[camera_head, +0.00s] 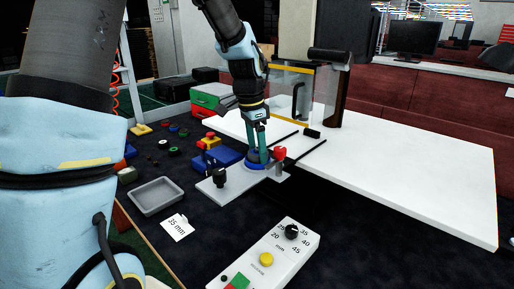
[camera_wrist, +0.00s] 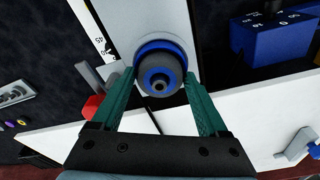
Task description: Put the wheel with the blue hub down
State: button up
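In the wrist view, the wheel with the blue hub (camera_wrist: 159,75) has a dark grey tyre and sits between the two green fingers of my gripper (camera_wrist: 161,82). The fingers reach its left and right sides and appear to hold it. A blue ring (camera_wrist: 150,46) shows behind the wheel on a pale grey plate (camera_wrist: 112,12). In the head view, my gripper (camera_head: 258,157) points down at the blue ring (camera_head: 253,165) on the grey plate (camera_head: 237,182); the wheel is mostly hidden there. I cannot tell whether the wheel touches the ring.
A grey tray (camera_head: 156,196), a 35 mm card (camera_head: 177,227) and a control box (camera_head: 270,256) lie in front. A white table (camera_head: 400,150) extends right.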

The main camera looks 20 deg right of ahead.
aim_at(252, 153)
jog(key=o, duration=0.3)
notch_tip(252, 153, up, 12)
jog(key=a+b, duration=0.2)
jog(key=s+a+f+n, duration=0.2)
jog(key=a+f+n, duration=0.3)
jog(key=a, duration=0.4)
jog(key=s+a+f+n+t, duration=0.1)
jog(key=s+a+f+n, duration=0.2)
jog(key=a+f+n, duration=0.2)
jog(key=s+a+f+n+y, duration=0.1)
jog(key=a+f+n, duration=0.4)
jog(key=a, duration=0.7)
jog(key=shift+s+a+n+t, duration=0.3)
jog(key=shift+s+n, duration=0.3)
jog(key=shift+s, duration=0.15)
jog(key=shift+f, duration=0.1)
